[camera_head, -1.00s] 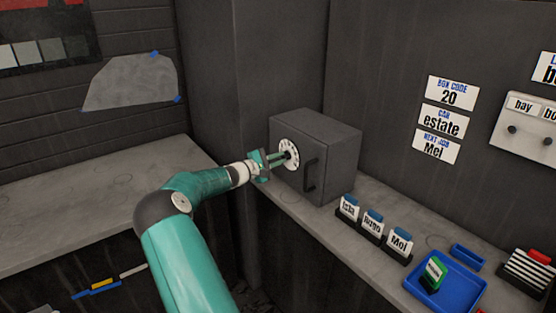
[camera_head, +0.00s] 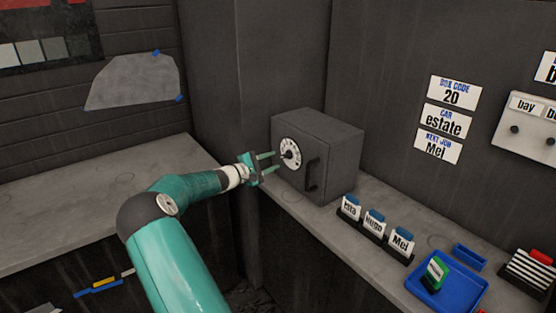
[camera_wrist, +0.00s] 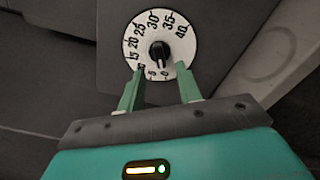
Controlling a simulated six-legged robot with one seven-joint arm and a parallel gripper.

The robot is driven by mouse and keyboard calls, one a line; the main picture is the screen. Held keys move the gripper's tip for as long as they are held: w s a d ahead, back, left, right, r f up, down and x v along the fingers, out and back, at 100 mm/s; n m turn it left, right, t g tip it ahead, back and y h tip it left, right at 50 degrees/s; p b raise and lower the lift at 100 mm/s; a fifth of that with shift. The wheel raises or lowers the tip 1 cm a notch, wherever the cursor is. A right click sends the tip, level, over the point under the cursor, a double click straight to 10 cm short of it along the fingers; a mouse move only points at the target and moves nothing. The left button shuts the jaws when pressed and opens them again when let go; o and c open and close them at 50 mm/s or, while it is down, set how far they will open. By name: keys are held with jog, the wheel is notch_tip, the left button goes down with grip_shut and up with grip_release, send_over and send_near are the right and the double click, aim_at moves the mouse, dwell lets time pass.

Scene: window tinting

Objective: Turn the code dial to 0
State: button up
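The code dial (camera_head: 291,154) is a white numbered disc with a black centre knob on the front of a grey box (camera_head: 325,140). In the wrist view the dial (camera_wrist: 140,27) shows numbers up to 40, and its black knob (camera_wrist: 159,53) has a pale mark pointing down toward the small numbers by the fingers. I cannot read exactly which number it meets. My gripper (camera_head: 277,161) is open and empty, just in front of the dial. In the wrist view my gripper's fingers (camera_wrist: 160,88) are spread apart below the knob, not touching it.
The box has a dark handle (camera_head: 312,175) right of the dial. A "BOX CODE 20" sign (camera_head: 452,92) hangs on the right wall. Name card holders (camera_head: 375,222) and a blue tray (camera_head: 460,300) stand on the bench right of the box. The left bench (camera_head: 70,215) is largely clear.

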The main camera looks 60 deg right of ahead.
jog(key=v, duration=0.9)
jog(key=shift+a, duration=0.2)
jog(key=shift+w, duration=0.1)
jog(key=s+a+r+m+t+y, duration=0.15)
jog(key=a+t+y, duration=0.35)
jog(key=a, duration=1.2)
jog(key=s+a+r+m+t+y, duration=0.1)
jog(key=a+r+t+y, duration=0.4)
jog(key=a, duration=1.1)
jog(key=s+a+t+y, duration=0.1)
jog(key=s+a+y, duration=0.1)
jog(key=a, duration=0.5)
jog(key=s+a+r+n+t+y, duration=0.1)
jog(key=s+a+y, duration=0.1)
jog(key=s+a, duration=0.3)
jog(key=s+a+r+t+y, duration=0.1)
jog(key=s+a+y, duration=0.1)
jog(key=a, duration=0.9)
jog(key=shift+s+n+t, duration=0.35)
jog(key=shift+s+t, duration=0.05)
jog(key=shift+s, duration=0.35)
